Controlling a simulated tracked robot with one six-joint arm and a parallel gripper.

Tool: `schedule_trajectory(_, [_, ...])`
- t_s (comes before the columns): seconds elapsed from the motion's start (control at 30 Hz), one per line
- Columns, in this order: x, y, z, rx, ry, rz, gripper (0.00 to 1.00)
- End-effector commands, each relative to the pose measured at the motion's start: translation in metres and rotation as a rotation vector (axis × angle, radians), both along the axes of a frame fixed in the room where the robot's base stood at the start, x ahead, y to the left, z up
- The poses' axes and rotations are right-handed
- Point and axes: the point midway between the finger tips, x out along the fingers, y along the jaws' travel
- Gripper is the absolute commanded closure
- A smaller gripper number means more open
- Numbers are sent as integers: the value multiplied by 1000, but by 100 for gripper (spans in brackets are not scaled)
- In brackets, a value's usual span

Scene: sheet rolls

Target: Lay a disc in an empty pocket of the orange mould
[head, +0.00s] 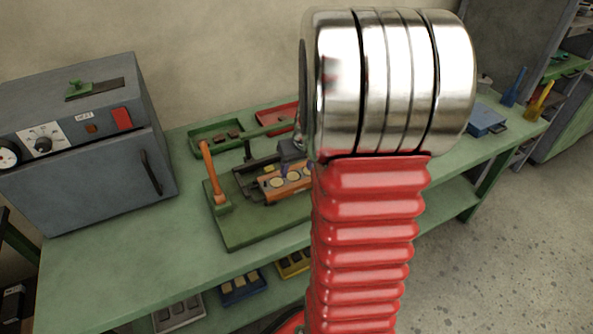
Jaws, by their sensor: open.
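The orange mould (267,196) sits on a dark fixture on the green bench, left of my red arm. Several pale yellow round shapes show along its top; at this size I cannot tell which are discs and which are bare pockets. My arm hides the mould's right end. My gripper (288,169), a small dark grey body with purplish fingertips, is just above the far side of the mould, partly hidden by my arm. It is open, and I see nothing between its fingers.
An orange lever (211,172) stands left of the mould. Behind it are a green tray (200,150) with brown pieces and a red tray (276,118). A grey oven (85,175) stands at the left. A blue box (486,122) is at the right. The bench's front left is clear.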

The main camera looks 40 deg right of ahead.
Motion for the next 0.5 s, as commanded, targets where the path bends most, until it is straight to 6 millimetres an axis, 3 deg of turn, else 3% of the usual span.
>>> schedule_trajectory(0.5, [-23,8,71,-10,-11,-2,46])
